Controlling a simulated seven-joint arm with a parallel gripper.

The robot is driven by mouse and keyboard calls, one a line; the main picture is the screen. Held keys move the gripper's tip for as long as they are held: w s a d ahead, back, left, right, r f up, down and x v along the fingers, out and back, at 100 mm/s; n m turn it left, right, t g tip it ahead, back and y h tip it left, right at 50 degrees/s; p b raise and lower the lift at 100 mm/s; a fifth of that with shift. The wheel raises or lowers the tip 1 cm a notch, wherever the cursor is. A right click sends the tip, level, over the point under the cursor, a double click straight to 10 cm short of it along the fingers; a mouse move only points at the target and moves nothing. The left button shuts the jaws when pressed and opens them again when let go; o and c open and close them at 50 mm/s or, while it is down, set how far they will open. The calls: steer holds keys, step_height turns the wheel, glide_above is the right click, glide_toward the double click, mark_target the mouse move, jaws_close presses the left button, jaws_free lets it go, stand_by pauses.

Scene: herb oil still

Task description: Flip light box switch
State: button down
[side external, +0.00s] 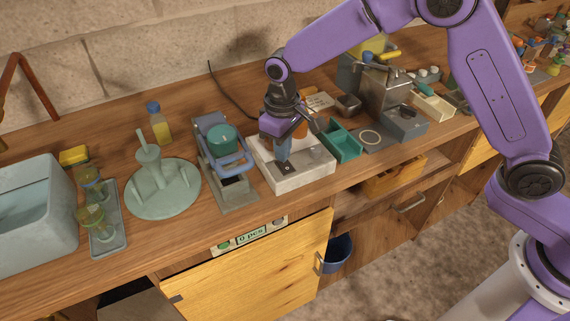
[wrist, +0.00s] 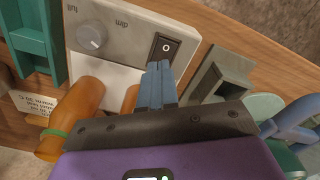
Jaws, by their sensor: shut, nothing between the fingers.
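The light box (side external: 312,174) is a low white box on the wooden bench, in the middle of the side view. Its white top panel (wrist: 127,30) shows in the wrist view. The black rocker switch (wrist: 164,48), marked "O", sits on this panel; in the side view it is a small dark patch (side external: 286,170). My gripper (wrist: 158,66) is shut and empty, its blue fingers pointing down. The fingertips are at the switch's near edge in the wrist view; I cannot tell whether they touch it. In the side view my gripper (side external: 283,157) is just above the switch.
A grey knob (wrist: 92,36) with "dim" and "full" labels is on the same panel. Amber bottles (wrist: 88,100) stand close behind my fingers. A green tray (side external: 343,143) is right of the box; a grey press-like stand (side external: 238,190) is left.

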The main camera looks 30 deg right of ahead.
steer(key=shift+f, duration=0.5)
stand_by(0.3)
steer(key=shift+r, duration=3.5)
